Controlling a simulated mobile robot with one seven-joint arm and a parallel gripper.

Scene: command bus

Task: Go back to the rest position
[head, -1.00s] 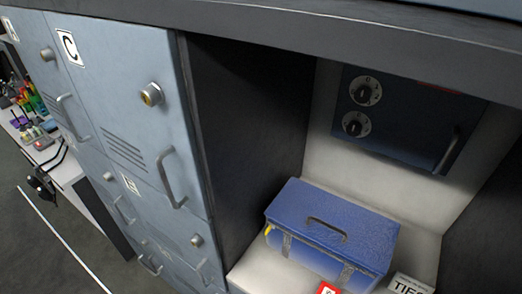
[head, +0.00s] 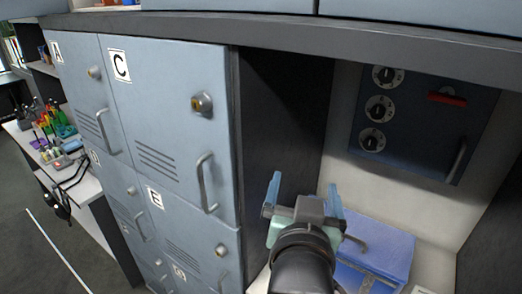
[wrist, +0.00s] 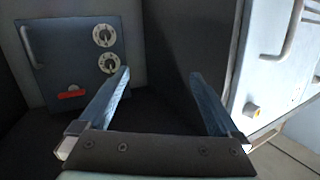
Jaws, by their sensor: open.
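My gripper (head: 304,192) is in the head view, in front of the open alcove and above the left part of a blue box (head: 385,245). Its two blue fingers stand wide apart with nothing between them. In the wrist view my gripper (wrist: 160,85) also shows open and empty, with the dark alcove wall beyond it. My arm hides part of the blue box's left side.
Blue-grey lockers (head: 175,130) with handles and knobs stand left of the alcove. A dark blue panel (head: 420,125) with several dials and a red bar is on the alcove's back wall. A ledge (head: 220,22) runs above. A cluttered counter (head: 95,195) is at far left.

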